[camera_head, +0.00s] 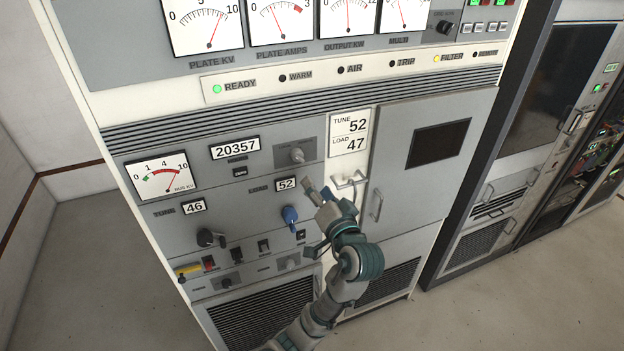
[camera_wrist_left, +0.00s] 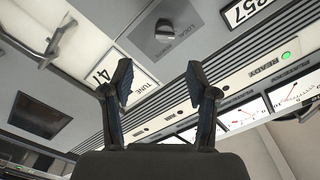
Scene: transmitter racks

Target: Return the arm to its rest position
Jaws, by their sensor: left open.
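My left gripper (camera_head: 317,188) is open and empty in front of the grey transmitter panel (camera_head: 240,215), near the load display (camera_head: 286,184), which reads 52. Its two spread fingers also show in the left wrist view (camera_wrist_left: 159,85), with nothing between them. My left arm reaches up to it from the bottom of the head view. A blue knob (camera_head: 290,214) is just left of and below the gripper, and I see no grip on it. My right gripper is in neither view.
A door with a handle (camera_head: 376,205) and a white bracket-like handle (camera_head: 349,181) are close to the gripper's right. A black knob (camera_head: 206,238) and a yellow handle (camera_head: 187,269) project at lower left. Open floor (camera_head: 90,280) lies left of the rack.

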